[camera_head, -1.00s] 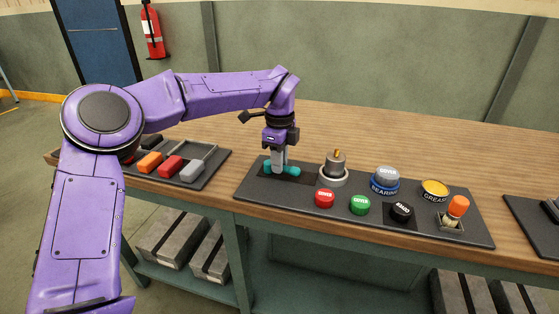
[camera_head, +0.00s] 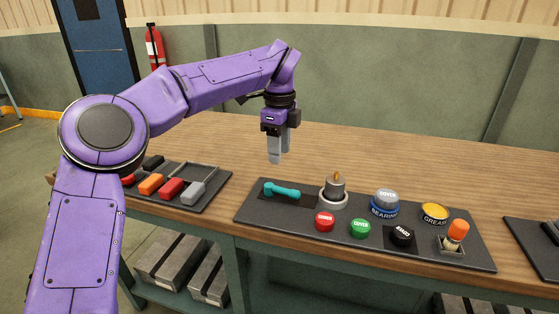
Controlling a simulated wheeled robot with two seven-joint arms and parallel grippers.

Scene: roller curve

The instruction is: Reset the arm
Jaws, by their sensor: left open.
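My left arm comes in from the left, and its gripper (camera_head: 275,160) hangs fingers down above the back edge of the dark panel. It is open and holds nothing. Below it, a teal dumbbell-shaped piece (camera_head: 282,189) lies in a black recess at the left end of the panel (camera_head: 300,228). The gripper is clear of this piece. My right gripper is not in view.
A tray of coloured blocks (camera_head: 218,180) stands left. The bench behind is clear.

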